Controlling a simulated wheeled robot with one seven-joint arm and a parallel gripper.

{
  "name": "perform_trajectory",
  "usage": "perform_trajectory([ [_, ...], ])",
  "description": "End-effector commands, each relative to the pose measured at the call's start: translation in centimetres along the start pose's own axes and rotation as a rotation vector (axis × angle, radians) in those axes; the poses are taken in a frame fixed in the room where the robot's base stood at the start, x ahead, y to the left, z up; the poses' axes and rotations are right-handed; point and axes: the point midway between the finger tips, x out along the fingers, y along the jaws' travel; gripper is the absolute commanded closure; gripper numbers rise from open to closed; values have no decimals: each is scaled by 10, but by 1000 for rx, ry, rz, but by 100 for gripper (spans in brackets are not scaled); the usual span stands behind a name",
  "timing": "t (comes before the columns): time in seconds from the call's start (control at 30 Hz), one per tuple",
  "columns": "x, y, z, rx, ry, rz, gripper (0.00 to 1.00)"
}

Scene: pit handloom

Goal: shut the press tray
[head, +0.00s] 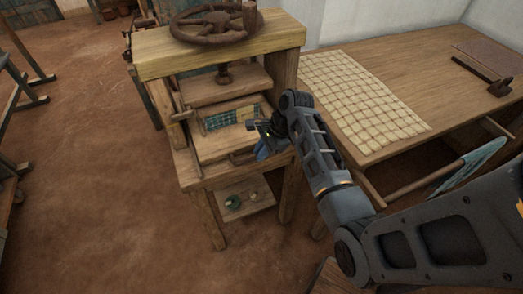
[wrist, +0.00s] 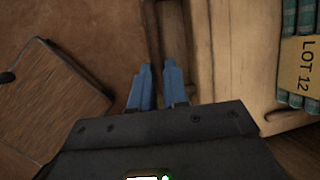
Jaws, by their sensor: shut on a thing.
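The wooden press (head: 220,52) stands in the middle of the head view, with a dark wheel (head: 215,22) on top. Its press tray (head: 212,148) sits low between the posts, its front part visible under the pressing board; I cannot tell exactly how far out it is. A green bundle with a yellow label (head: 245,114) lies on it; the wrist view shows "LOT 12" on the label (wrist: 303,62). My gripper (head: 262,150) is at the tray's front right. Its blue fingertips (wrist: 158,72) are closed on the tray's wooden handle bar (wrist: 173,35), partly hidden by them.
A table with a gridded mat (head: 365,100) stands close on the right, with a hammer-like tool (head: 492,82) on it. A lower shelf (head: 245,198) under the press holds small items. Bare brown floor (head: 90,150) is free on the left.

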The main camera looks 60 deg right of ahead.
Motion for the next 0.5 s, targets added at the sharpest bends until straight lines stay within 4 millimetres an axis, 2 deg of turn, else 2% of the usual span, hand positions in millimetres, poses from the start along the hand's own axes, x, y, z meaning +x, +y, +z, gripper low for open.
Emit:
perform_trajectory([
  [0.23, 0, -3, 0, 1, 0, -1, 100],
  [0.5, 6, -35, -3, 2, -1, -2, 100],
])
